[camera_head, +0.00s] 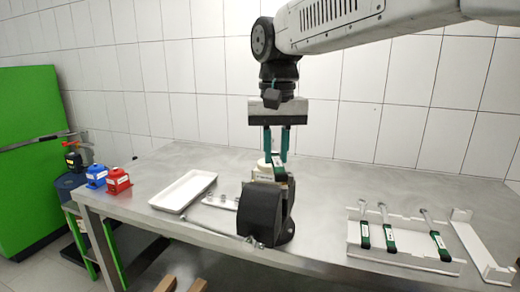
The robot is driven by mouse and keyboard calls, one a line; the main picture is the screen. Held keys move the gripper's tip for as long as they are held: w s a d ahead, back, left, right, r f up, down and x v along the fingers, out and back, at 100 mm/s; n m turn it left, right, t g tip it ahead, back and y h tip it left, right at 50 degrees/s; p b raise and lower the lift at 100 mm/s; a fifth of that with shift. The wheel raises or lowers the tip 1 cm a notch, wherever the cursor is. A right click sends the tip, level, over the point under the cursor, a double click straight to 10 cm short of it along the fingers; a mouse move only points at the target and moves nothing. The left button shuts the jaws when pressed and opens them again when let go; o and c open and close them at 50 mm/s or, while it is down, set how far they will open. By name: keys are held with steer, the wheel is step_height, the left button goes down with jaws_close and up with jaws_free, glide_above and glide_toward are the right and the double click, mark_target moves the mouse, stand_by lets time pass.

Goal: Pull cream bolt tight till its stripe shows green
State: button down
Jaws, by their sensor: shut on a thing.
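My gripper (277,155) points down over the middle of the table, its teal fingers closed on a tool with a dark green-and-black handle (279,170). The handle looks like those of the wrenches on the rack at right. It is just above and behind a black pump housing (267,214). A cream part (261,173) shows just left of the handle, partly hidden by it and the black housing. I cannot make out the cream bolt or a stripe; whether the tool touches a bolt cannot be told.
A white rack (408,258) at right bears several wrenches (388,229) with green-and-black handles. A white bracket (480,246) lies right of it. A white tray (184,191) and a small plate with fittings (220,202) are left of the housing. Blue (96,176) and red (118,181) containers stand far left.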

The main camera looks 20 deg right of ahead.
steer(key=shift+s+d+f+n, duration=0.2)
steer(key=shift+d+f+n, duration=0.6)
steer(key=shift+d, duration=0.1)
steer(key=shift+s+d+f+n, duration=0.15)
steer(key=shift+d+f+n, duration=0.5)
steer(key=shift+d+n, duration=0.2)
steer(key=shift+s, duration=0.15)
steer(key=shift+f, duration=1.1)
steer(key=c, duration=1.9)
jaws_free()
jaws_close()
